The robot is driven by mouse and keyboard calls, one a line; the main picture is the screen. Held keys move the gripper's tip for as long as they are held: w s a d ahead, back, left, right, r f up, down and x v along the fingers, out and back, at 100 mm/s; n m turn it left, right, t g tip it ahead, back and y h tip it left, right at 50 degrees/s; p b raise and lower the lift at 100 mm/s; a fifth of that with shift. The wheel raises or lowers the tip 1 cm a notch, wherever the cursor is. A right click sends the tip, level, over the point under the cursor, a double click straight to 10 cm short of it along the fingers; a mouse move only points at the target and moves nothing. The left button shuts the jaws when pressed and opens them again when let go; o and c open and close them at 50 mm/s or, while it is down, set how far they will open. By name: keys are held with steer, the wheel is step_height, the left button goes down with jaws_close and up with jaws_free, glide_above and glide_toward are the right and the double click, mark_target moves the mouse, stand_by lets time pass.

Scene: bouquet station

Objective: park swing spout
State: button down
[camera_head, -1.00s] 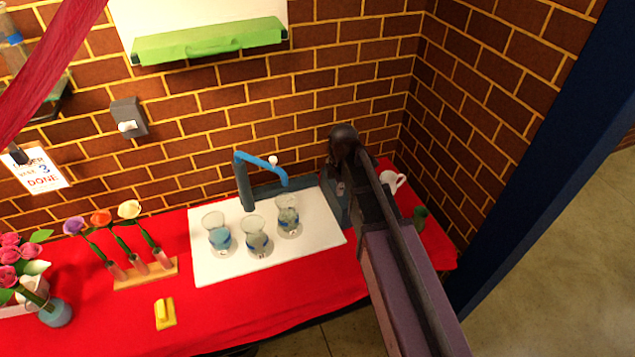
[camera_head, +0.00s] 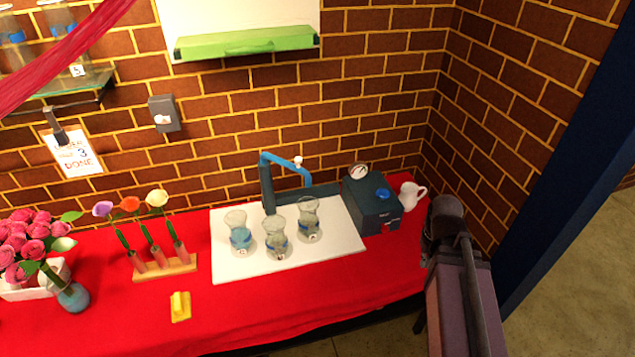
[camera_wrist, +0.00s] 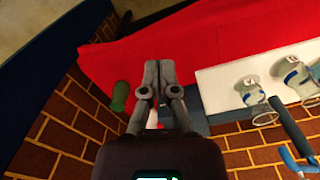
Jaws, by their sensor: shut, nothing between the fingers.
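The blue swing spout (camera_head: 283,160) stands at the back of the white mat, a dark post with a blue arm reaching right and bending down. A small white knob sits on top of the arm. The spout's bent end is above the vase at the right of the mat. It also shows at the lower right corner of the wrist view (camera_wrist: 292,160). In the wrist view my gripper (camera_wrist: 157,66) is shut and empty, above the right end of the red table. In the head view my arm is right of the spout, apart from it, and the fingertips are hidden.
Several glass vases (camera_head: 277,240) stand on the white mat (camera_head: 235,268). A dark box with a gauge (camera_head: 372,200) and a white pitcher (camera_head: 410,196) stand right of it. A flower rack (camera_head: 165,268) and a yellow block (camera_head: 180,306) are at left.

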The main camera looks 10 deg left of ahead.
steer(key=shift+s+d+f+m, duration=0.25)
steer(key=shift+s+d+m, duration=0.45)
steer(key=shift+s+m, duration=0.2)
